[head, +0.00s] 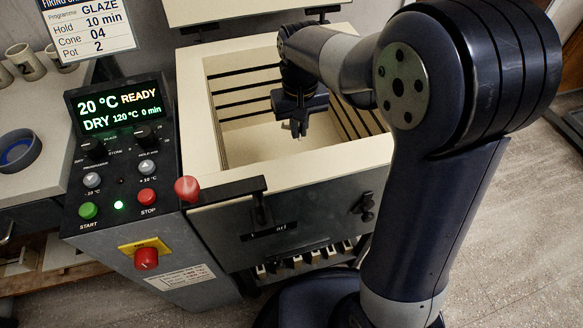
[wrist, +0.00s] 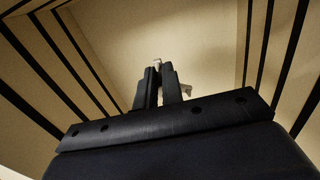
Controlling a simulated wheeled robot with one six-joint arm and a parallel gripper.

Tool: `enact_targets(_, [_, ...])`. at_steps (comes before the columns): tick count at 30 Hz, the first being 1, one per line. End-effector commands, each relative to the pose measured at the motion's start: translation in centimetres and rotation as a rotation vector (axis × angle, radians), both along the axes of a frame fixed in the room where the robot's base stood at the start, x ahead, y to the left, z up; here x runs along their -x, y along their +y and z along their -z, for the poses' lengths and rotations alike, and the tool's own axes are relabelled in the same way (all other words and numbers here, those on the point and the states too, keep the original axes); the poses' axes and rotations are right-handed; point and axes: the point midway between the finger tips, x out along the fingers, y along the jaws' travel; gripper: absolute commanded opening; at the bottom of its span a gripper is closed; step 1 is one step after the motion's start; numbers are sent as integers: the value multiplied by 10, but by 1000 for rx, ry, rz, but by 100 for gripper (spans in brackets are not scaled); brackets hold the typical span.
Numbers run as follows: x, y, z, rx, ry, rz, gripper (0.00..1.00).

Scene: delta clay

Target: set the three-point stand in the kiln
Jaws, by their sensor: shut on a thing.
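My gripper (head: 297,120) points down inside the open kiln (head: 247,183), above its floor. In the wrist view its two fingers (wrist: 165,88) are close together. It is shut on the three-point stand (head: 300,133), a small pale piece at the fingertips. In the wrist view a pale bit of the stand (wrist: 189,91) shows to the right of the fingers, and a small tip shows above them. The fingers hide most of the stand. The stand looks clear of the walls; I cannot tell its gap to the floor.
Pale kiln walls with dark grooves surround my gripper. A control panel (head: 118,138) with lit display stands left, with a red knob (head: 187,188) near the kiln's front corner. A blue-lined bowl (head: 18,150) and several cups (head: 27,62) sit on the left table. The kiln floor looks bare.

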Motion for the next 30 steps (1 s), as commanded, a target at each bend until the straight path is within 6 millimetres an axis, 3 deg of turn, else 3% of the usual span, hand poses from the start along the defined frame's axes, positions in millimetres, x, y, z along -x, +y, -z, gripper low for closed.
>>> enact_targets(5, [1,0,31,1,3,0,0])
enact_targets(15, [1,0,117,1,3,0,0])
enact_targets(25, [0,0,146,0,1,0,0])
enact_targets(30, [1,0,174,1,4,0,0])
